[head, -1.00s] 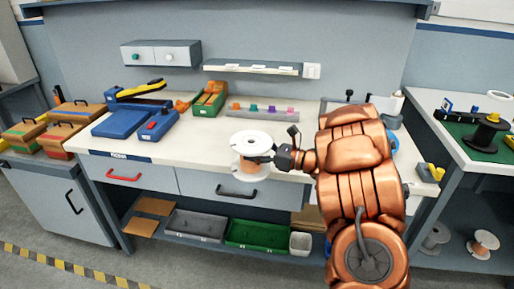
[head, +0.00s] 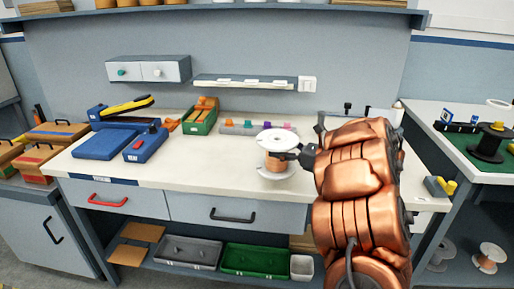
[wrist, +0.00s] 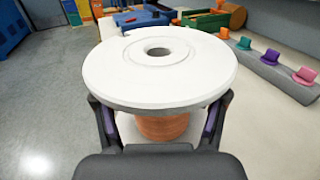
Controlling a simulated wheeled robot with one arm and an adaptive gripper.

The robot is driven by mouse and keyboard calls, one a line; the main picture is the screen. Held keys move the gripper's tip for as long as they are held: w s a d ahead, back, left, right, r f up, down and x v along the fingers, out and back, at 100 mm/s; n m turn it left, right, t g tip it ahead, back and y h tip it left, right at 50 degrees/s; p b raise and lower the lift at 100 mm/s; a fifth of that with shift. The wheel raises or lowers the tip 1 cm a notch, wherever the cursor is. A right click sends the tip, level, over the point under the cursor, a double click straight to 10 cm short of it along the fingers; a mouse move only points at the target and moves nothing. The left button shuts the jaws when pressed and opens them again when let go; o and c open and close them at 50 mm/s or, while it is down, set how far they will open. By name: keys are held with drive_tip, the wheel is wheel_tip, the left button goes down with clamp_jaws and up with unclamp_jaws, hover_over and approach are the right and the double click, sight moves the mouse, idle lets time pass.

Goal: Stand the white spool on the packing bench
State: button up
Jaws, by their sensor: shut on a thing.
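The white spool (head: 277,137) has white flanges and a copper-coloured winding. It is upright at the front edge of the packing bench (head: 215,160), right of the middle in the head view. My gripper (head: 290,154) comes from the right and is shut on the spool between its flanges. In the wrist view the spool's top flange (wrist: 160,68) with its centre hole fills the middle, and the gripper's fingers (wrist: 160,128) reach around the winding below it. I cannot tell whether the lower flange touches the bench top.
A blue tape device (head: 106,140), a green bin (head: 200,116) and a rack of coloured pegs (head: 258,128) stand further back on the bench. The bench top left of the spool is clear. A side table (head: 470,140) with a black spool (head: 490,144) stands at right.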

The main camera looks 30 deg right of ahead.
drive_tip(key=shift+w+f+p, duration=0.65)
drive_tip(key=shift+w+f, duration=0.1)
drive_tip(key=shift+w, duration=1.25)
drive_tip(key=shift+w+f+p, duration=0.65)
drive_tip(key=shift+w+f, duration=0.05)
drive_tip(key=shift+w, duration=1.25)
drive_tip(key=shift+w+f+p, duration=0.65)
drive_tip(key=shift+w+f, duration=0.1)
drive_tip(key=shift+w, duration=1.25)
drive_tip(key=shift+f, duration=0.15)
drive_tip(key=shift+f+b, duration=0.15)
drive_tip(key=shift+b, duration=0.25)
drive_tip(key=o, duration=1.8)
